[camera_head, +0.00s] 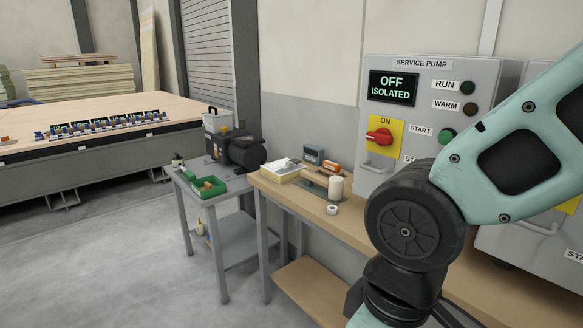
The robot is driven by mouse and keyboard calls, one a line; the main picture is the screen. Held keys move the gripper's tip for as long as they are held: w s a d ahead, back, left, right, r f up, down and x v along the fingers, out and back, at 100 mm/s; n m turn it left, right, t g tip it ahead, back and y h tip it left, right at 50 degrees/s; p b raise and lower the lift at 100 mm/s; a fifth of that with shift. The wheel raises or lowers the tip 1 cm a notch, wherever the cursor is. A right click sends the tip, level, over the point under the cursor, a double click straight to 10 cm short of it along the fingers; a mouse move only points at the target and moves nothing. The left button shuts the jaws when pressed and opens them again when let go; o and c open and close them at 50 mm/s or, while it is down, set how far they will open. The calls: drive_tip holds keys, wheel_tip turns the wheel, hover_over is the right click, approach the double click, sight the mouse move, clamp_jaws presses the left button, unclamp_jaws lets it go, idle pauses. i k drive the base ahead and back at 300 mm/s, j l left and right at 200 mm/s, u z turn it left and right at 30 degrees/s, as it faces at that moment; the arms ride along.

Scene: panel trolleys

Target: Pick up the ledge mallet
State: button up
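I cannot surely make out the ledge mallet. A wooden bench ledge (362,231) runs along the wall below the control cabinet. On it stands a pale upright cylinder (336,189), with a small white ring-shaped item (332,209) in front. I cannot tell if the cylinder is part of a mallet. A small pale item (200,228) is on the lower shelf of the grey trolley, too small to identify. My gripper is out of view; only my arm shows at the right, covering part of the bench and cabinet.
A shallow cream box (284,178), a grey device (314,154) and an orange item (333,167) crowd the ledge's far end. The grey trolley (187,192) holds a green bin (209,187) and a dark motor (238,151). The service pump cabinet (432,75) stands behind. Floor at left is clear.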

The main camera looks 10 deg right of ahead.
sight(334, 185)
drive_tip(key=i+j, duration=0.2)
drive_tip(key=i, duration=0.3)
drive_tip(key=i+j+u, duration=0.15)
drive_tip(key=i, duration=0.3)
drive_tip(key=i+j, duration=0.2)
drive_tip(key=i, duration=0.3)
drive_tip(key=i+j+u, duration=0.1)
drive_tip(key=i, duration=0.35)
